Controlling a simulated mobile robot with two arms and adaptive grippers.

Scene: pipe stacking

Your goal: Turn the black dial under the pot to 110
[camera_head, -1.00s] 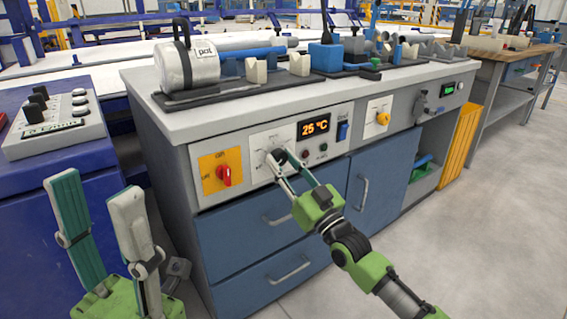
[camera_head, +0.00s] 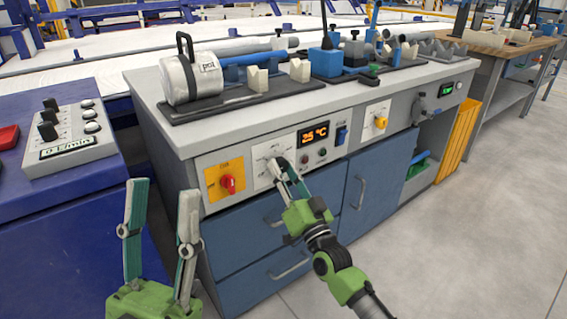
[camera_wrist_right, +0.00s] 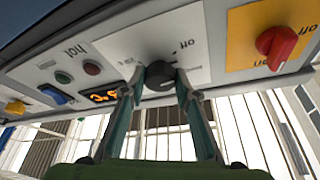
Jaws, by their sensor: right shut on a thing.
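The white pot (camera_head: 191,79), with a black handle and the label "pot", lies on its side on a dark plate on the workbench. The black dial (camera_wrist_right: 158,76) sits on a white panel on the bench front, below the pot. My right gripper (camera_head: 279,164) is at this dial; in the right wrist view its fingertips (camera_wrist_right: 160,82) are shut on the dial's two sides. The dial's pointer cannot be read. My left gripper (camera_head: 160,210) is open and empty in front of the bench's left end.
A red switch (camera_head: 228,183) on a yellow plate is left of the dial. A blue switch (camera_head: 341,135) and a yellow knob (camera_head: 380,122) are to the right. Blue drawers (camera_head: 262,236) with handles lie below. A blue cabinet with a control box (camera_head: 69,136) stands left. Floor at right is clear.

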